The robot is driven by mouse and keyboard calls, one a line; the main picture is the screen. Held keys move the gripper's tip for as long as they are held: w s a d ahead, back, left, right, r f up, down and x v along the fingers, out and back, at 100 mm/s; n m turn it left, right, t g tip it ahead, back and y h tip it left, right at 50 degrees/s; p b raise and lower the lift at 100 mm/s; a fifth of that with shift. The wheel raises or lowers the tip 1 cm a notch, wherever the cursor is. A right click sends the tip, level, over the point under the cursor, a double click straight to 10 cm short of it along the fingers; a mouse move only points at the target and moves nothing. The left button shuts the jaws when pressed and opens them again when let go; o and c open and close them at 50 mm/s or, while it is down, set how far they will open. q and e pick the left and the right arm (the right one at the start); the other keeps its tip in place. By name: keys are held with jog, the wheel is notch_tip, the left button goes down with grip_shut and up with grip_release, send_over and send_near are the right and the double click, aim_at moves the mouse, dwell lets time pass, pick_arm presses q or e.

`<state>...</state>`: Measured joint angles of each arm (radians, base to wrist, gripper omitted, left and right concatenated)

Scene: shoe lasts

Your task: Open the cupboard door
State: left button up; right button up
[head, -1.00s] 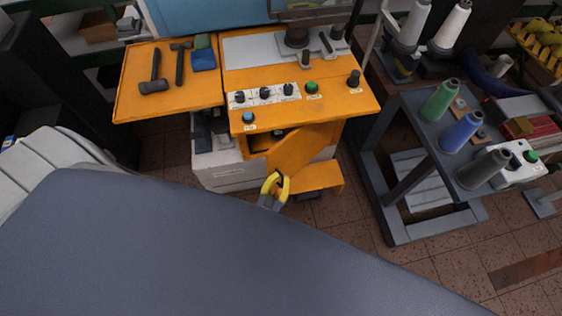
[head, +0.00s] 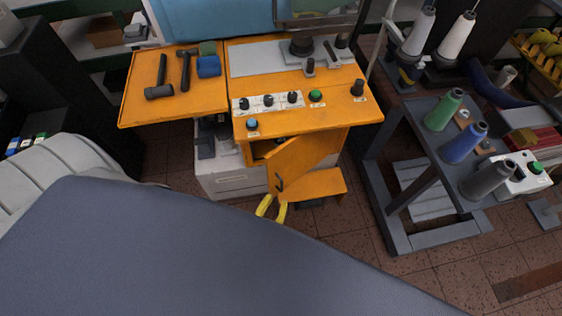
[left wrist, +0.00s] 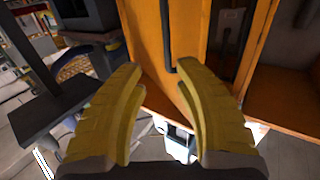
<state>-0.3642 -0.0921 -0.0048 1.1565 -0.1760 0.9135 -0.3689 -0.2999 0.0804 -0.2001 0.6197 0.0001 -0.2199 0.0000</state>
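The orange cupboard door (head: 301,160) stands swung outward from the front of the orange workstation, with a dark opening behind it. Its dark bar handle (head: 279,182) is near the free edge; the handle also shows in the left wrist view (left wrist: 167,42) against the orange door (left wrist: 184,30). My left gripper (head: 273,206), with yellow fingers, is just below the handle and apart from it. In the left wrist view my left gripper (left wrist: 160,75) is open and empty, its fingers spread with the handle beyond the gap. My right gripper is not in view.
An orange ledge (head: 318,183) juts out below the door. The orange worktop (head: 300,122) carries knobs and hammers. A grey cart (head: 400,245) with thread spools stands at the right. A large dark grey surface (head: 200,260) fills the foreground.

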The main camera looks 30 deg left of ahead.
pick_arm(q)
jog(key=shift+s+d, duration=0.15)
jog(key=shift+s, duration=2.15)
jog(key=shift+c, duration=0.2)
